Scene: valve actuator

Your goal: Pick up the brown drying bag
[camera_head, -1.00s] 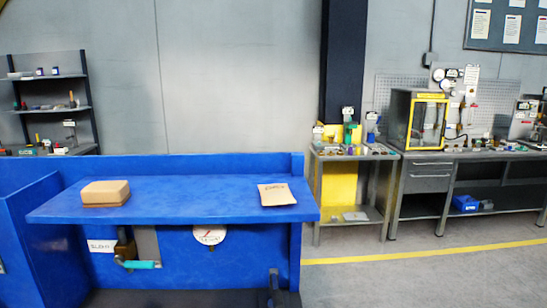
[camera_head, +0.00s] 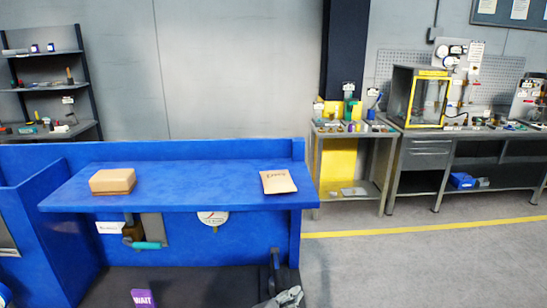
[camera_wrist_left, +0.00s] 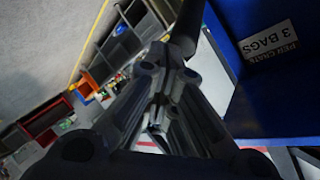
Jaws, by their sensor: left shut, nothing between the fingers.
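The brown drying bag (camera_head: 278,182) lies flat near the right end of the blue raised shelf (camera_head: 205,180) in the head view. It is a tan packet with dark lettering. My left gripper (camera_wrist_left: 155,125) shows in the left wrist view, its dark fingers together and nothing between them. It is beside a dark blue surface with a white label reading "per crate 3 bags" (camera_wrist_left: 268,42). The bag does not show in that wrist view. I cannot make out a clear gripper in the head view, and my right gripper is not seen.
A brown box (camera_head: 112,181) sits on the shelf's left part, with clear shelf between it and the bag. A blue wall rises behind. A round gauge (camera_head: 213,218) and a teal-handled part (camera_head: 147,245) are below the shelf. A purple "WAIT" card (camera_head: 143,298) is lower down.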

